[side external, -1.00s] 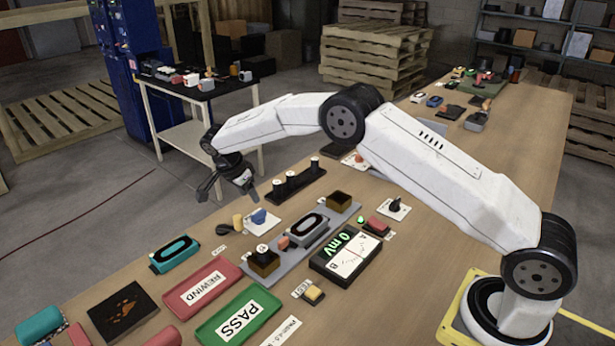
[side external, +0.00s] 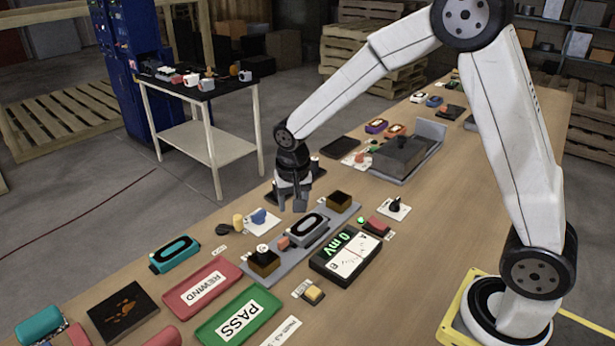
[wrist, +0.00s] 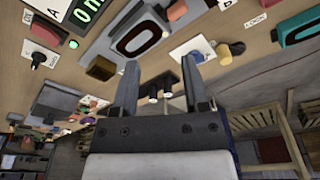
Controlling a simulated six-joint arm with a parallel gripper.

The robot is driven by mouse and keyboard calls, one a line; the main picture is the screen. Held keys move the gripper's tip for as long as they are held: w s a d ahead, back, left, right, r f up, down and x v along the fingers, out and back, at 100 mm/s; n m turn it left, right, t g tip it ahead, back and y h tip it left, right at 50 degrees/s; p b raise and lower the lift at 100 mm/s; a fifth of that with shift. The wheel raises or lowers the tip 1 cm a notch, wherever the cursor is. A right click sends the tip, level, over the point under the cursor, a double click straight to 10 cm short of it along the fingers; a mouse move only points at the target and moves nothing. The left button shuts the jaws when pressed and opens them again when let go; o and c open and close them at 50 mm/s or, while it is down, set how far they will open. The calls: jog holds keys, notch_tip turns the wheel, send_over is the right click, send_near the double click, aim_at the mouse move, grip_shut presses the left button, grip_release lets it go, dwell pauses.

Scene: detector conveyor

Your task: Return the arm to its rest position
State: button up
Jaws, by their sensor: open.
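My gripper (side external: 293,203) is above the far side of the table, just behind the grey fixture plate (side external: 327,229). Its fingers point down and are apart with nothing between them. In the wrist view my gripper (wrist: 161,88) shows two separated fingers. A grey detector with a dark oval ring (side external: 306,229) sits on the fixture plate, between two dark-and-brass blocks. It also shows in the wrist view (wrist: 140,38). My arm is bent high, with its elbow at the top of the side view.
The meter reading 0 mV (side external: 345,255), a red REWIND tray (side external: 235,278) and a green PASS tray (side external: 268,303) lie nearer. A teal detector (side external: 174,254) lies at left. A black rack of dark posts (side external: 317,171) is close behind my gripper.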

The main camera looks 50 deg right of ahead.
jog(key=s+n+t+y, duration=0.1)
jog(key=s+n, duration=0.5)
jog(key=s, duration=1)
jog(key=shift+f+n, duration=0.25)
jog(key=shift+n, duration=0.15)
